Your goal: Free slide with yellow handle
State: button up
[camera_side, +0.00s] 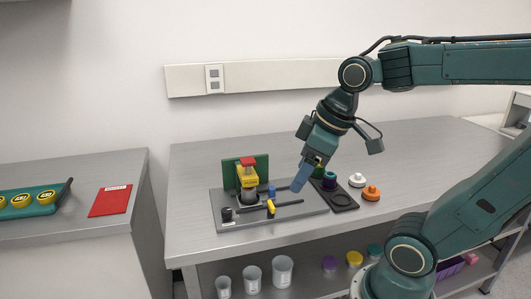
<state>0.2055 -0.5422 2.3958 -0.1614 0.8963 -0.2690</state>
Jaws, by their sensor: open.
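A dark grey baseplate (228,221) lies on the metal bench. On it stands an instrument with a green back plate, a yellow body (247,180) and a red top. A small yellow handle (271,207) stands up on a dark rail (289,204) at the front of the baseplate. A blue piece (272,191) is on another rail behind it. My gripper (298,186) points down with its blue fingers above the right side of the baseplate, right of the yellow handle and apart from it. It is open; the gap between its fingers is hard to see from here.
A black tray (345,201) with green and purple pieces lies right of the baseplate. A white knob-topped piece (357,180) and an orange one (371,193) stand beyond it. The bench's front left is clear. A red booklet (110,201) lies on the left counter.

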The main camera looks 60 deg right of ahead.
jog(key=w+d+f+n+g+y, duration=0.1)
jog(key=w+d+f+n, duration=0.15)
jog(key=w+d, duration=0.35)
jog(key=n+y, duration=0.2)
jog(key=n, duration=0.2)
send_over(271, 203)
jog(key=s+d, duration=0.4)
notch_tip(271, 203, down, 3)
jog(key=shift+s+r, duration=0.15)
jog(key=shift+r, duration=0.05)
jog(key=shift+f, duration=0.15)
jog(key=x, duration=1.3)
jog(key=shift+s+a+f, duration=0.1)
jog(key=shift+s+f, duration=0.05)
jog(key=shift+f, duration=0.15)
jog(key=c, duration=1)
